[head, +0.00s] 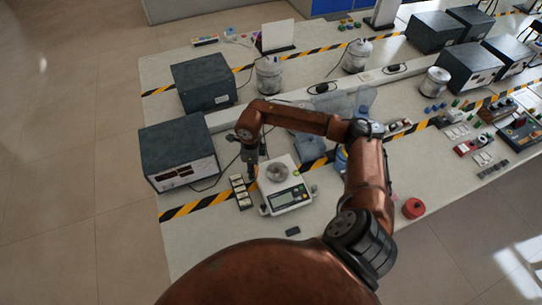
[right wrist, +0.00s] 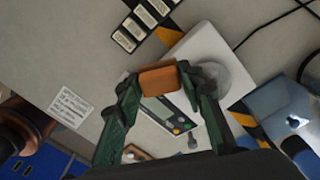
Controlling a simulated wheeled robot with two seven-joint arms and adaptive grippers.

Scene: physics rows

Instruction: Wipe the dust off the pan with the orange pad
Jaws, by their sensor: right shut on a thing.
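The balance (head: 287,199) is white with a dark display panel and stands on the bench in the head view. Its round grey pan (head: 277,172) sits on top and looks mottled; it also shows in the right wrist view (right wrist: 228,78). My right gripper (head: 252,170) points down at the pan's left side. In the right wrist view its green fingers (right wrist: 160,82) are shut on the orange pad (right wrist: 157,77). The pad is beside the pan in that view; whether they touch cannot be told. My left gripper is not in view.
A strip of small labelled blocks (head: 240,192) lies just left of the balance. A dark instrument box (head: 178,152) stands further left. A red round object (head: 413,208) is on the right.

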